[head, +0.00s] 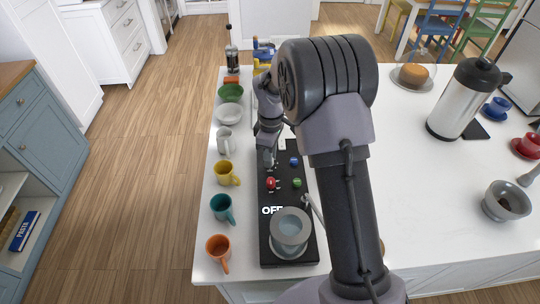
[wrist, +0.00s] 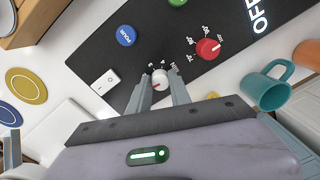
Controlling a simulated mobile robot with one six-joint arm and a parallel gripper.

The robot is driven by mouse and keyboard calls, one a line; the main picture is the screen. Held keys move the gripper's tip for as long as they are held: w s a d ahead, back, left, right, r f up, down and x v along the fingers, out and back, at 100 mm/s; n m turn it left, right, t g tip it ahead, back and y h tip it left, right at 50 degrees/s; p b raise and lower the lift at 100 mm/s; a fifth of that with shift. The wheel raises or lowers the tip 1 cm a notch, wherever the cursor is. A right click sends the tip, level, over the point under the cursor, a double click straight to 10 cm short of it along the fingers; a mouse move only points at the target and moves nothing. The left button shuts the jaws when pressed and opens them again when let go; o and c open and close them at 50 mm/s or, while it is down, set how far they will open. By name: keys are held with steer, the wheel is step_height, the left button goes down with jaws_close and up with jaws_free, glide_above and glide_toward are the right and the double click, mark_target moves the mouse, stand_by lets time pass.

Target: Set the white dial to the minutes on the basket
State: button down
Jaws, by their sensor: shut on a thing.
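The white dial (wrist: 160,78) sits on a black panel (wrist: 210,25) and carries a small red mark on the side towards my gripper. Small white marks, too small to read, surround its far side. My gripper (wrist: 162,84) has one finger on each side of the dial and is shut on it. In the head view my gripper (head: 268,162) is low over the panel (head: 268,245) and hides the dial. I cannot make out a basket or its minutes in either view.
The panel also has a red knob (wrist: 208,48), a blue button (wrist: 126,36), a green button (head: 297,183), a white switch (wrist: 105,82) and a lit OFF display (head: 271,210). A grey bowl-shaped part (head: 290,229) stands at its near end. Several mugs line the counter's left edge.

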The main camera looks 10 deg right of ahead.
steer(key=m, duration=0.9)
steer(key=m+b, duration=0.1)
steer(key=m, duration=0.3)
steer(key=shift+m, duration=0.3)
steer(key=m+b, duration=0.1)
steer(key=m, duration=0.2)
steer(key=shift+a+m+t, duration=0.1)
steer(key=shift+m+t, duration=0.2)
steer(key=m+b, duration=0.1)
steer(key=m, duration=0.3)
steer(key=shift+m, duration=0.3)
steer(key=m+b, duration=0.1)
steer(key=m, duration=0.3)
steer(key=shift+b, duration=0.35)
steer(key=m+b, duration=0.1)
steer(key=m, duration=0.3)
steer(key=shift+a+m+b, duration=0.1)
steer(key=shift+m+b, duration=0.2)
steer(key=shift+m, duration=0.1)
steer(key=shift+m+b, duration=0.65)
steer(key=shift+m, duration=1.25)
